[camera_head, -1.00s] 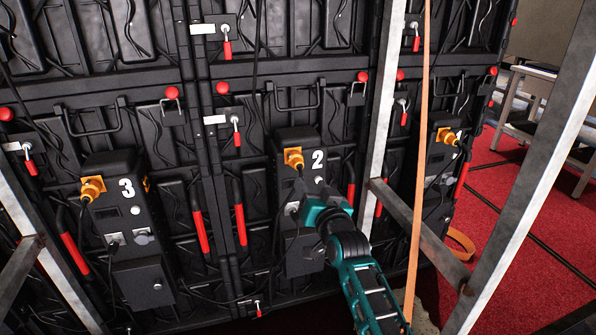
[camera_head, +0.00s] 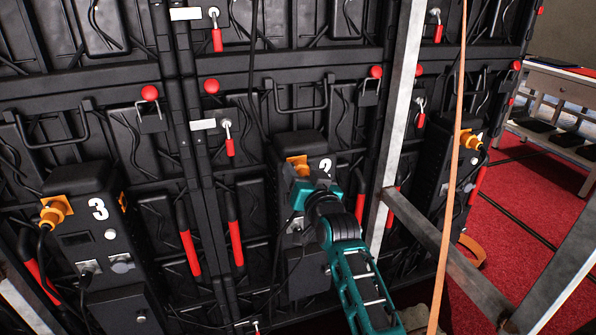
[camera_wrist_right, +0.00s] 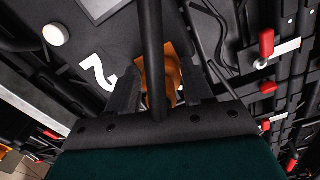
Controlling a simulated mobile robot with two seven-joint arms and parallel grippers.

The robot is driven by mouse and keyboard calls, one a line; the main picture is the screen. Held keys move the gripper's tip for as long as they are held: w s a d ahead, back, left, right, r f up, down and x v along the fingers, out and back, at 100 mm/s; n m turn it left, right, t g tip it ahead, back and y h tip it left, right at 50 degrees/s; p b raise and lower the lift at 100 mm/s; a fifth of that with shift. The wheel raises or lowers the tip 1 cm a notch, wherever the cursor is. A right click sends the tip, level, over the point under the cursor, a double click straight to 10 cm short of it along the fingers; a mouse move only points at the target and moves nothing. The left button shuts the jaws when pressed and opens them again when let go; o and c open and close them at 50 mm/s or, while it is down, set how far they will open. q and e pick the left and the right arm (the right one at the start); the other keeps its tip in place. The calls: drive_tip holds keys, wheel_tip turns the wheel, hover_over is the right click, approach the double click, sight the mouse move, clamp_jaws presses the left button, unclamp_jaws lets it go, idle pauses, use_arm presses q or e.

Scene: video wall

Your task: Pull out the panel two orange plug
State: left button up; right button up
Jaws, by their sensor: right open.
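The orange plug (camera_head: 297,162) of panel two sits at the top of the black box (camera_head: 299,143) marked 2, mostly hidden behind my gripper in the head view. In the right wrist view the orange plug (camera_wrist_right: 170,75) shows between the fingers, with a dark cable in front of it. My right gripper (camera_head: 296,177) is open, with its fingers on either side of the plug; I cannot tell whether they touch it. My left gripper does not show.
Orange plugs also sit on panel three (camera_head: 56,211) at the left and on the right-hand panel (camera_head: 470,139). A metal post (camera_head: 401,110), a crossbar (camera_head: 450,262) and an orange strap (camera_head: 453,150) stand close to the right of my arm. Red carpet (camera_head: 530,215) lies beyond.

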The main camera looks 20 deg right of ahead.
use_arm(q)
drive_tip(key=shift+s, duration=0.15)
use_arm(e)
drive_tip(key=shift+s, duration=0.1)
drive_tip(key=shift+c, duration=0.5)
clamp_jaws()
drive_tip(key=shift+s+r+p, duration=0.15)
drive_tip(key=shift+s+p, duration=0.1)
drive_tip(key=shift+p, duration=0.4)
drive_tip(key=shift+s+p, duration=0.35)
drive_tip(key=shift+s, duration=0.25)
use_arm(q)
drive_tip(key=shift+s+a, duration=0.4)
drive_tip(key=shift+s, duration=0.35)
use_arm(e)
drive_tip(key=shift+f, duration=0.3)
drive_tip(key=shift+o, duration=0.4)
unclamp_jaws()
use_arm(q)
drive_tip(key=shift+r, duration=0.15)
use_arm(e)
drive_tip(key=shift+s+r, duration=0.1)
drive_tip(key=shift+r, duration=0.05)
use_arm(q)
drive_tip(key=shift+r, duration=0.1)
